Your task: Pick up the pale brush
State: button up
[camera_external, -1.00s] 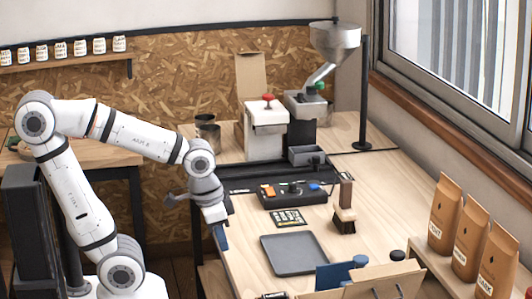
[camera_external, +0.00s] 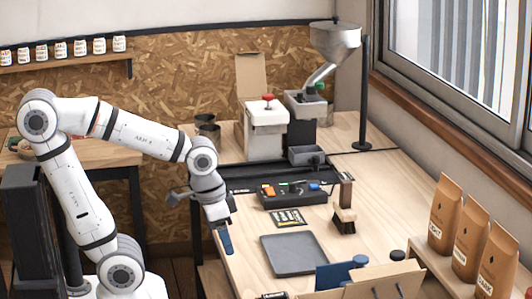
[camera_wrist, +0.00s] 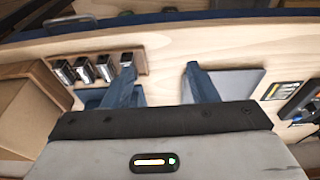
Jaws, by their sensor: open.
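A brush (camera_external: 344,215) stands on the wooden table right of the grey tray, in the external view. It has a brown upright handle, a paler wooden block and dark bristles pointing down. I cannot make it out in the wrist view. My gripper (camera_external: 226,241) hangs at the table's left edge, left of the tray and well apart from the brush. In the wrist view its two blue fingers (camera_wrist: 160,85) are spread, with nothing between them.
Paper bags (camera_external: 445,215) stand at right. The wrist view shows small jars (camera_wrist: 95,68) and a brown box (camera_wrist: 28,115).

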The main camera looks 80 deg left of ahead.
jog(key=w+a+r+p, duration=0.2)
jog(key=w+a+r, duration=0.15)
jog(key=w, duration=0.65)
jog(key=t+p, duration=0.2)
jog(key=p, duration=0.3)
send_near(348, 192)
jog(key=f, duration=0.1)
jog(key=w+a+f, duration=0.1)
jog(key=shift+a+f, duration=0.1)
jog(key=shift+f, duration=0.15)
jog(key=shift+w+a+f, duration=0.2)
jog(key=shift+w+f, duration=0.15)
jog(key=shift+f, duration=0.2)
jog(key=p+x, duration=0.2)
jog(key=x, duration=0.5)
jog(key=shift+w, duration=0.1)
jog(key=shift+d, duration=0.1)
jog(key=shift+c, duration=0.2)
